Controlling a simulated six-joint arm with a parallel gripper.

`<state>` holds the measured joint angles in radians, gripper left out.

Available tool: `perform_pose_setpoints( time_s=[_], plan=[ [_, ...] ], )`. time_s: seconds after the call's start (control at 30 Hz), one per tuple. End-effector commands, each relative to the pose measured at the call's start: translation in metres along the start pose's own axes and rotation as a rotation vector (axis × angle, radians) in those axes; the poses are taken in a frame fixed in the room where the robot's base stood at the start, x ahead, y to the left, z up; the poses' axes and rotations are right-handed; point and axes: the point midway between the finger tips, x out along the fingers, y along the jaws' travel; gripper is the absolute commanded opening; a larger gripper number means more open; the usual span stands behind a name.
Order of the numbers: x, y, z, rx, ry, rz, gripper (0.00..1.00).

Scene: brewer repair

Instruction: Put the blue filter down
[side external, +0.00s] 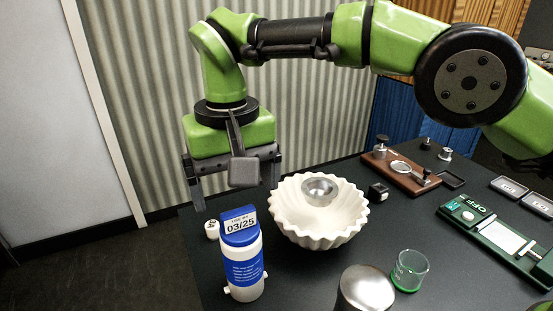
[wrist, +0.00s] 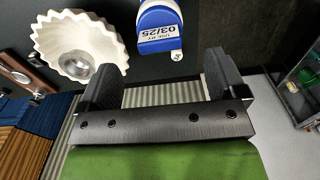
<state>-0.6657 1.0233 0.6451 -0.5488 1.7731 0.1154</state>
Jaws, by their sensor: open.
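The blue filter (side external: 240,226) has a blue top with a white label reading "USE BY 03/25". It sits upright on or as part of a white bottle-shaped body (side external: 243,280) with a blue printed band, standing on the dark table. The blue top also shows in the wrist view (wrist: 158,18), beyond the fingers. My gripper (side external: 236,197) is open and empty, above the filter and apart from it. Its two fingers also show wide apart in the wrist view (wrist: 162,78).
A white fluted bowl (side external: 335,228) with a metal cup (side external: 320,191) in it stands right of the filter. A small white piece (side external: 212,229) lies close behind the filter.

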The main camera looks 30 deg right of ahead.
Motion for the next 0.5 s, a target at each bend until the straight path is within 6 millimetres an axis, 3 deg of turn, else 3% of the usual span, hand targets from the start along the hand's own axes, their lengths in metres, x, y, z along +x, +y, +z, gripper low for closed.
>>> perform_pose_setpoints(
  time_s=[0.27,0.37,0.5],
  plan=[
    [-0.005,0.003,-0.001,0.003,0.004,-0.004,0.90],
    [-0.023,0.015,-0.004,0.012,0.022,-0.024,0.90],
    [-0.068,0.055,-0.002,0.042,0.074,-0.079,0.90]
  ],
)
